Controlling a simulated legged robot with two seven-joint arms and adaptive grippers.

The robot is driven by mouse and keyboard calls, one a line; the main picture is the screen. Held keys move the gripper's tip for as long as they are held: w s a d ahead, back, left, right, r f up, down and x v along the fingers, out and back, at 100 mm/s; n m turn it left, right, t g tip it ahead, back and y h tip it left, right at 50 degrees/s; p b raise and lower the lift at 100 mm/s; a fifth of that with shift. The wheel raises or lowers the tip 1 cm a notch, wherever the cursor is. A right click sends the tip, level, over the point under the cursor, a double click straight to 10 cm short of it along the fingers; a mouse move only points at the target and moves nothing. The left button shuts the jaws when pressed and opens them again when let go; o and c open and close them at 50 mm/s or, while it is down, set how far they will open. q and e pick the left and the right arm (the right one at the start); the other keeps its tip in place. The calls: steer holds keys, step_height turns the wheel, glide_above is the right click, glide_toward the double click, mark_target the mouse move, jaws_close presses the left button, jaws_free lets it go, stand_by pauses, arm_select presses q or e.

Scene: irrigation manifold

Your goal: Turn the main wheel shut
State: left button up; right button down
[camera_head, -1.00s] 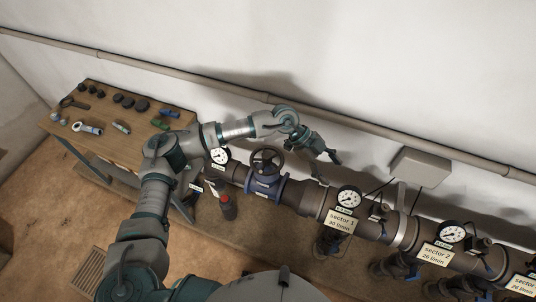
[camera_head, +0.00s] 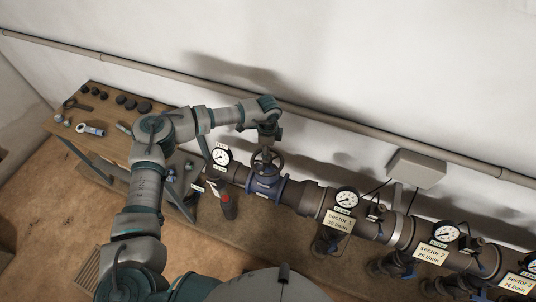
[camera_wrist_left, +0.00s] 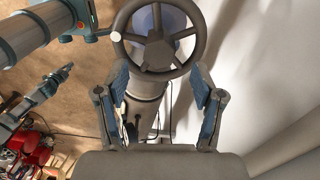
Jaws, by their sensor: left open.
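The main wheel (camera_head: 266,167) is a dark spoked handwheel on a blue valve body (camera_head: 268,188) in the pipe. In the head view my left gripper (camera_head: 266,147) hangs over the wheel and hides part of its far side. In the left wrist view the wheel (camera_wrist_left: 157,54) shows whole, with thick spokes and a pale knob (camera_wrist_left: 115,36) on its left rim. There my left gripper (camera_wrist_left: 161,98) is open, with its blue-padded fingers apart, empty, below the wheel's lower rim in the picture. Whether it touches the rim is unclear. My right gripper does not show.
A gauge (camera_head: 221,156) stands just left of the wheel; another gauge (camera_head: 346,199) stands right of it. A wooden bench (camera_head: 108,115) with fittings is at left. A wall pipe (camera_head: 350,123) runs behind.

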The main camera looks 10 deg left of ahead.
arm_select(q)
steer(key=f, duration=0.5)
steer(key=shift+a+f+p, duration=0.15)
steer(key=shift+a+p, duration=0.05)
steer(key=shift+p, duration=0.2)
steer(key=shift+d, duration=0.1)
steer(key=c, duration=1.1)
